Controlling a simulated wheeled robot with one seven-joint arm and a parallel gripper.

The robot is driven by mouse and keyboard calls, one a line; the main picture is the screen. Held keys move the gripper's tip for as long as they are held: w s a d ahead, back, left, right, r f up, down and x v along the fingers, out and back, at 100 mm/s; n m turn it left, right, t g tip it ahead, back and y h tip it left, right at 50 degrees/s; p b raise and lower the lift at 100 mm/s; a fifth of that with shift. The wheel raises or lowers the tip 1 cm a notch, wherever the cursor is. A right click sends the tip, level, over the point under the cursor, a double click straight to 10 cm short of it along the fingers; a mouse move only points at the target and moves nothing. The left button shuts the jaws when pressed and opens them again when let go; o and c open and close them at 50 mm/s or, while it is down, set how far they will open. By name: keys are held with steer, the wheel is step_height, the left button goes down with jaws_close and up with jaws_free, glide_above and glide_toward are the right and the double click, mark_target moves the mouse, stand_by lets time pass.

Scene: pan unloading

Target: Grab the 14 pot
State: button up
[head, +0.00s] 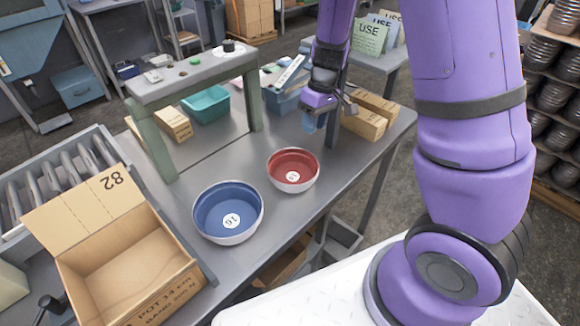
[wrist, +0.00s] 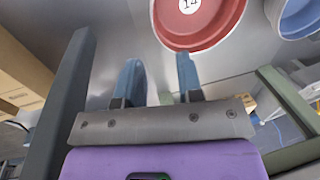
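The 14 pot (head: 306,177) is a red-lined metal pan standing upright on the grey table. In the wrist view the red pan (wrist: 222,32), its white label reading 14, is at the top edge, partly cut off, beyond the fingertips. My gripper (head: 309,122) hangs above the table, up and to the right of the red pan in the head view. In the wrist view my gripper (wrist: 160,68) has its two blue fingers apart with nothing between them. The fingers appear clear of the pan.
A blue pan (head: 250,197) labelled 16 stands left of the red pan. An open cardboard box (head: 122,250) marked 82 is at lower left. A raised shelf (head: 190,80) spans the table behind. Small cartons (head: 363,121) sit near my gripper; bare table lies around the pans.

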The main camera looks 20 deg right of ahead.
mark_target(307, 156)
steer(key=x, duration=0.4)
steer(key=w+x, duration=0.1)
steer(key=x, duration=0.1)
steer(key=shift+s+d+f, duration=0.1)
steer(key=shift+d+f, duration=0.1)
steer(key=shift+f, duration=0.2)
steer(key=shift+s+x, duration=0.2)
steer(key=shift+x, duration=2.4)
jaws_close()
